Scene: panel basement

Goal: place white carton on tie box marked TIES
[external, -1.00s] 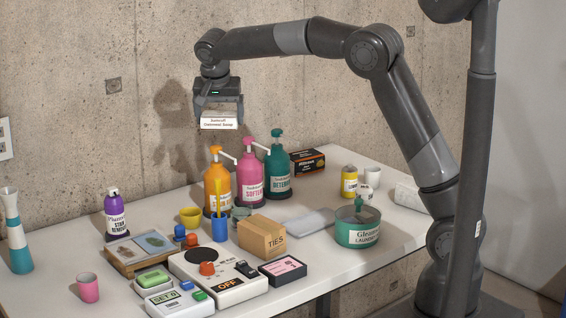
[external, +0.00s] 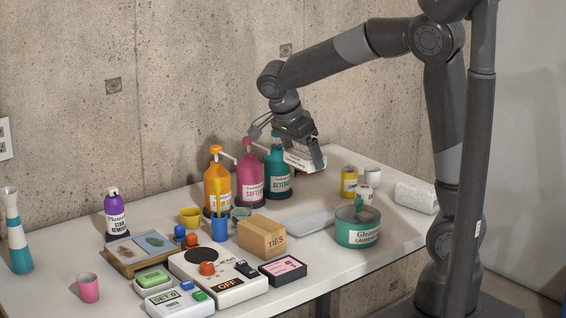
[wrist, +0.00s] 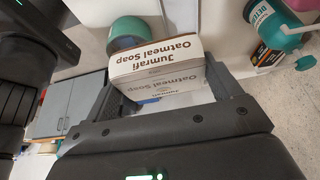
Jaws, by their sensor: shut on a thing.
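The white carton, labelled Oatmeal Soap, shows in the wrist view (wrist: 155,70) between the two fingers. In the external view the white carton (external: 303,162) is partly hidden by my gripper (external: 292,150). My gripper is shut on the carton and holds it tilted in the air, in front of the green detergent pump bottle. The tie box marked TIES (external: 262,238) is a brown cardboard box on the table, below and left of my gripper. Its top looks bare.
Orange, pink and green pump bottles (external: 249,178) stand behind the tie box. A blue cup (external: 220,229) with a yellow brush is left of it, a green laundry tin (external: 357,230) right. A control panel with an OFF label (external: 228,272) and a dark tray (external: 283,270) lie in front.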

